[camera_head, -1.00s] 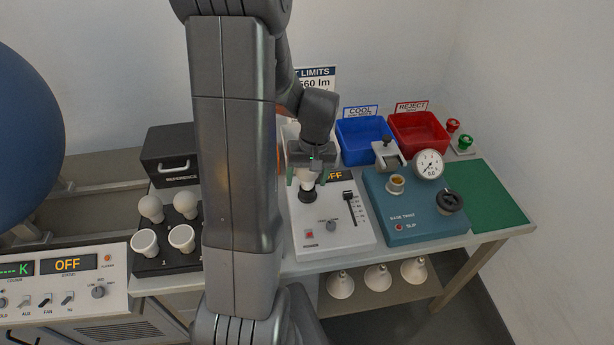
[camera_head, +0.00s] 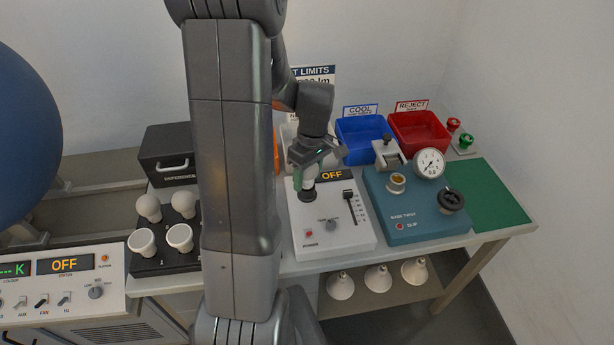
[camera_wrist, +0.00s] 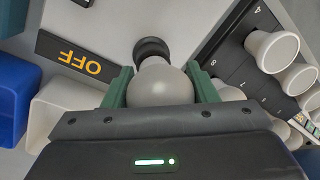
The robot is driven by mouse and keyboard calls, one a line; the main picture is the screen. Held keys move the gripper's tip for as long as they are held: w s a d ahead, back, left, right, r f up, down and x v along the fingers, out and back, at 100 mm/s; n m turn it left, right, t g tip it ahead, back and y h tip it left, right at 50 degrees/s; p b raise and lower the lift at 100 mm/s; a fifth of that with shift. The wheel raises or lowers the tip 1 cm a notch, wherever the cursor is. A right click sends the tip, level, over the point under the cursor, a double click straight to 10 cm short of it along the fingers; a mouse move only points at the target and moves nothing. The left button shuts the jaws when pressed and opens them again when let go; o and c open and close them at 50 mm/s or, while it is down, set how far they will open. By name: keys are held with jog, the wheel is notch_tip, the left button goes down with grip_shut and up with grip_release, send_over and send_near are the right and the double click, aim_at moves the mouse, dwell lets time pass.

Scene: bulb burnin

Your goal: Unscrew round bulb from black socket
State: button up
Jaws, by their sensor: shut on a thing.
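The round bulb (camera_wrist: 160,86) is white and sits between the two green fingers of my gripper (camera_wrist: 160,92) in the wrist view. Its neck points into the black socket (camera_wrist: 152,47), and I cannot tell how deep it sits. In the head view the black socket (camera_head: 307,194) stands on the white tester box with an OFF display (camera_head: 332,175). My gripper (camera_head: 308,178) is above that socket, shut on the bulb, which is mostly hidden there by the gripper.
A black rack (camera_head: 152,266) with several white bulbs stands at left. A teal base-twist box (camera_head: 415,226) with a gauge is at right. Blue COOL (camera_head: 361,152) and red REJECT (camera_head: 420,145) bins stand behind. A green mat (camera_head: 490,200) is bare at far right.

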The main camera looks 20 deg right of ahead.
jog(key=n, duration=0.4)
jog(key=shift+w+d+g, duration=0.1)
jog(key=shift+g, duration=0.2)
jog(key=n, duration=0.3)
jog(key=shift+n+h, duration=0.4)
jog(key=n, duration=0.7)
jog(key=shift+d+h, duration=0.15)
jog(key=shift+h, duration=0.25)
jog(key=o, duration=0.9)
jog(key=shift+c, duration=0.2)
